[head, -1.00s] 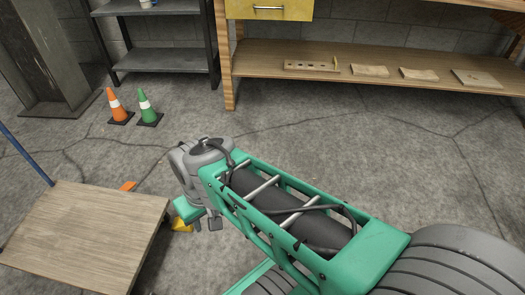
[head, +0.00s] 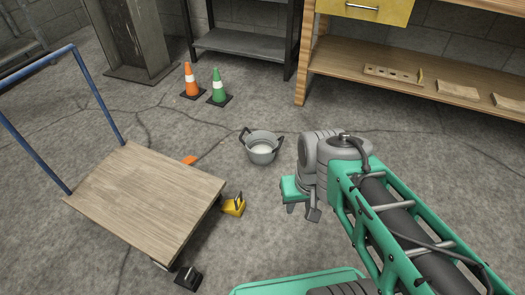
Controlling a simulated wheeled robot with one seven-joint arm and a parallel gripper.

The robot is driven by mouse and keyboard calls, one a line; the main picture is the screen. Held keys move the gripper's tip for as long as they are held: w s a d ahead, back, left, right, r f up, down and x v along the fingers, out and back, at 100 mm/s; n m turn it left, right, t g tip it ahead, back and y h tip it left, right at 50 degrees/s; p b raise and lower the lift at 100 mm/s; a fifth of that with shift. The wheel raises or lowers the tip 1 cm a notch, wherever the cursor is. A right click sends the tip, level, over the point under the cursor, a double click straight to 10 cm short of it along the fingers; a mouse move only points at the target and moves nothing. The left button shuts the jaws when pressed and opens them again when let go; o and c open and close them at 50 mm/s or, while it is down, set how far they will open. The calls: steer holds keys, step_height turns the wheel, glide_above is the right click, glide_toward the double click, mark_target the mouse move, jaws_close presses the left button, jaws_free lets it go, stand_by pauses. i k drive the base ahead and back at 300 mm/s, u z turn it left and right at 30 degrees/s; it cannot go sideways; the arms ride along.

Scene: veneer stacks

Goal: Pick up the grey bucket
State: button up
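The grey bucket (head: 262,158) stands upright on the concrete floor near the middle of the head view. It has dark handles at its two sides and a pale inside. My gripper (head: 301,211) points down, to the right of the bucket and nearer to me, apart from it. Its two grey fingers show with a gap between them, and nothing is seen held.
A wooden platform cart (head: 145,200) with a blue rail stands at left. A yellow item (head: 234,206) lies beside it. Orange (head: 191,82) and green (head: 218,87) cones stand behind the bucket. A wooden workbench (head: 345,75) and a dark shelf (head: 243,45) line the back.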

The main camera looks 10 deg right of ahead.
mark_target(261, 146)
steer(key=u, duration=0.55)
steer(key=k, duration=0.65)
steer(key=z, duration=0.1)
steer(key=i, duration=0.6)
steer(key=z, duration=0.55)
steer(key=i, duration=0.75)
steer(key=u, duration=0.9)
steer(key=i, duration=0.4)
steer(key=u, duration=0.2)
